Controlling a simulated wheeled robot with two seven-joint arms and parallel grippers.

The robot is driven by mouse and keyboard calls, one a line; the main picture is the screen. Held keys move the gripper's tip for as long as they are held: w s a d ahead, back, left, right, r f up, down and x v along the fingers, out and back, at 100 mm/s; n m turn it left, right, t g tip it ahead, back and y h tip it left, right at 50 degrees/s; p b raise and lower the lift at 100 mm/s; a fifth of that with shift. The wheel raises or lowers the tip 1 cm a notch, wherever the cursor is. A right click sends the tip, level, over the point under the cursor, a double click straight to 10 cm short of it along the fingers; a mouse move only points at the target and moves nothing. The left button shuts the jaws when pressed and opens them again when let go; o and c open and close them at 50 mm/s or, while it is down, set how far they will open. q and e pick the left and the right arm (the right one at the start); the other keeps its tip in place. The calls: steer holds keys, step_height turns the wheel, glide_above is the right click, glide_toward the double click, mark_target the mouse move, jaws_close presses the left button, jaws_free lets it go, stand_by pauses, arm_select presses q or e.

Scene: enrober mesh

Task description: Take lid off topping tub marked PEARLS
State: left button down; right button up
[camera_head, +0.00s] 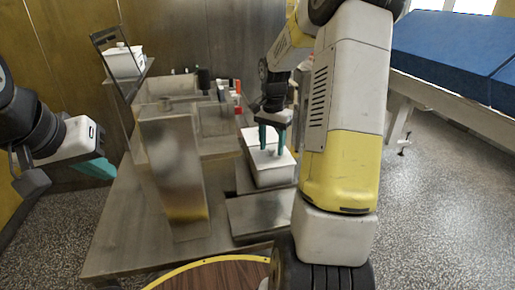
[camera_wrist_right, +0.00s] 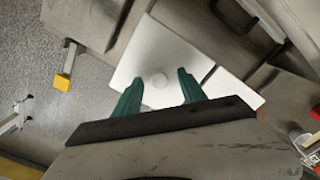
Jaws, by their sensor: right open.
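A white lidded tub (camera_head: 272,176) stands right of the middle of the steel bench in the head view. Its flat white lid (camera_wrist_right: 155,50) with a round knob fills the middle of the right wrist view. No PEARLS marking is readable. My right gripper (camera_head: 272,140) points down over this lid. Its teal fingers are spread, with the knob between and slightly beyond them in the right wrist view; contact cannot be told. My left gripper (camera_head: 98,168) is at the left, away from the tubs; its teal fingertips overlap, so their opening is unclear.
Another white lidded tub (camera_head: 124,62) sits on a raised shelf at the back left. A tall steel box (camera_head: 175,180) stands left of the tub. A second white surface (camera_wrist_right: 230,87) adjoins the lid. A blue-topped table (camera_head: 450,50) is at the right.

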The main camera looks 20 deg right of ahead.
jaws_close()
